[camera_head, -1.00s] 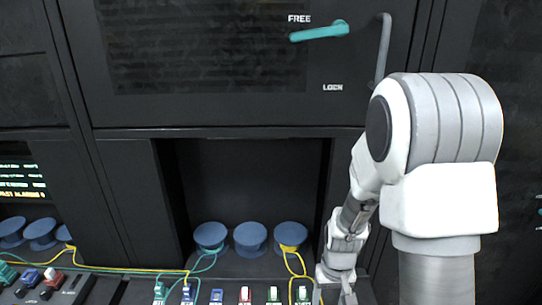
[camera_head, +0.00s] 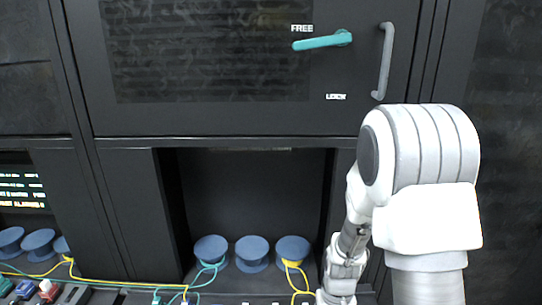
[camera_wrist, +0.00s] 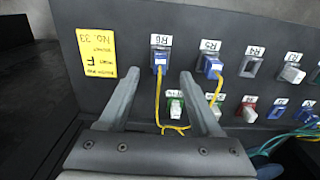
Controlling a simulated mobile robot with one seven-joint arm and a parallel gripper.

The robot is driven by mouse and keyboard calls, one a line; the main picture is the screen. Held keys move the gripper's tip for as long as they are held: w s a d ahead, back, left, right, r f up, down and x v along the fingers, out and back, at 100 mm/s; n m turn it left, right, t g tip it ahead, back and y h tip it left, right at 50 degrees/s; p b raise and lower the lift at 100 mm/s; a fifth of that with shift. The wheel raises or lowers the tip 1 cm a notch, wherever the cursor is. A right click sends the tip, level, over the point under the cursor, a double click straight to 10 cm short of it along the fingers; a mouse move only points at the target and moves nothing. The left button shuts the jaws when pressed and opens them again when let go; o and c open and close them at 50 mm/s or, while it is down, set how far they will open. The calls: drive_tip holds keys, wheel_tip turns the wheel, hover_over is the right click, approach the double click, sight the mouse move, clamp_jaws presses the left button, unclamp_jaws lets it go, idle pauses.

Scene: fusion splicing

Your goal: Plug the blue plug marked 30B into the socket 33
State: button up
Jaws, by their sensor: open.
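In the wrist view, my gripper (camera_wrist: 158,77) is open, its two grey fingers pointing at a dark socket panel. A blue plug (camera_wrist: 160,60) sits in the upper row of the panel, just beyond the gap between the fingertips. A yellow cable runs from it down between the fingers. A second blue plug (camera_wrist: 212,65) with a yellow cable sits to its right, outside the fingers. I cannot read 30B on either plug. A yellow label (camera_wrist: 97,58) at the left, turned upside down, appears to read No. 33. In the head view, my fingers are below the frame edge.
More plugs (camera_wrist: 291,74) and an empty-looking socket (camera_wrist: 254,67) lie to the right on the panel, with a lower row including a red plug (camera_wrist: 248,110). Green cables bunch at the lower right. In the head view, blue round spools (camera_head: 252,252) stand in a recess.

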wheel_tip(320, 180, down, 6)
drive_tip(key=b, duration=0.4)
drive_tip(key=shift+r, duration=0.15)
drive_tip(key=shift+c, duration=0.2)
idle(1.0)
clamp_jaws()
idle(1.1)
drive_tip(key=shift+r, duration=0.15)
drive_tip(key=shift+r+p, duration=1.9)
drive_tip(key=shift+r, duration=1.05)
drive_tip(key=shift+d, duration=0.1)
